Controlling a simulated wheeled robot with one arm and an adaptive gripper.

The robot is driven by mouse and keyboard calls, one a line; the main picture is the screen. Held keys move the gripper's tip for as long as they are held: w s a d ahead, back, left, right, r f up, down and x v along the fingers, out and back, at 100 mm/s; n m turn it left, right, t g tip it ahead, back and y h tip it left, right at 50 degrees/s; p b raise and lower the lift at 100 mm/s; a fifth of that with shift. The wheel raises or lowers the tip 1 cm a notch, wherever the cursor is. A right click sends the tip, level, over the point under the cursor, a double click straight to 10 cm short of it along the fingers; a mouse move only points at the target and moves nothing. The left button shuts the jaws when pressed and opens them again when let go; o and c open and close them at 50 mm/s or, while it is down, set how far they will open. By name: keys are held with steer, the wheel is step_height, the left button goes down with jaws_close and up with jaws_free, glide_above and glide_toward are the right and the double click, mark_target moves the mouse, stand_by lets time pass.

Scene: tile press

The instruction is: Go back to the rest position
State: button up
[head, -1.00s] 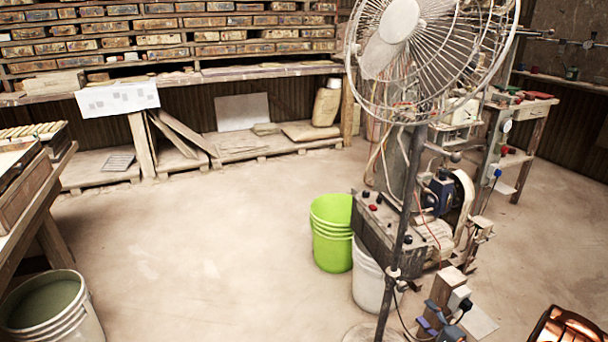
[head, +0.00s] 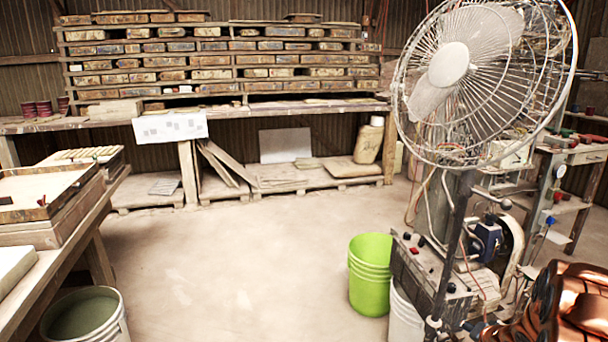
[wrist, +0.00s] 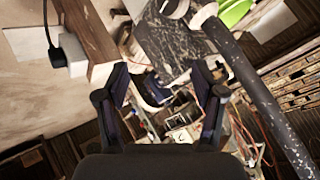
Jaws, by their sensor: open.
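My gripper (wrist: 162,85) shows in the wrist view with its two dark fingers spread apart, open, with nothing between them. Beyond the fingers are the machine's parts and cables, seen at a tilt. In the head view a copper-coloured part of my arm shows at the lower right. The gripper itself is not visible in the head view.
A fan (head: 447,66) on a pole stands at the right before the press machine (head: 425,265). A grey pole (wrist: 262,100) runs close by my gripper. A green bucket (head: 370,275) stands beside the machine. A workbench (head: 70,235) is at the left. The middle floor is clear.

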steer(key=s+a+r+n+g+h, duration=0.25)
steer(key=s+a+r, duration=0.25)
steer(key=r, duration=0.3)
steer(key=s+a+r+n+g+y, duration=0.1)
steer(key=s+a+r+n+g, duration=0.2)
steer(key=s+a, duration=0.75)
steer(key=s+a+r+n+g+y, duration=0.25)
steer(key=s+a+r, duration=0.45)
steer(key=s, duration=0.6)
steer(key=s+a+r+n+g, duration=0.2)
steer(key=s+a+r+g, duration=0.15)
steer(key=s+a, duration=0.75)
step_height(320, 180, up, 21)
steer(key=s+d+p, duration=0.1)
steer(key=s+p, duration=0.1)
steer(key=p, duration=1.8)
steer(key=shift+s, duration=0.25)
steer(key=shift+d, duration=0.1)
steer(key=shift+c, duration=0.4)
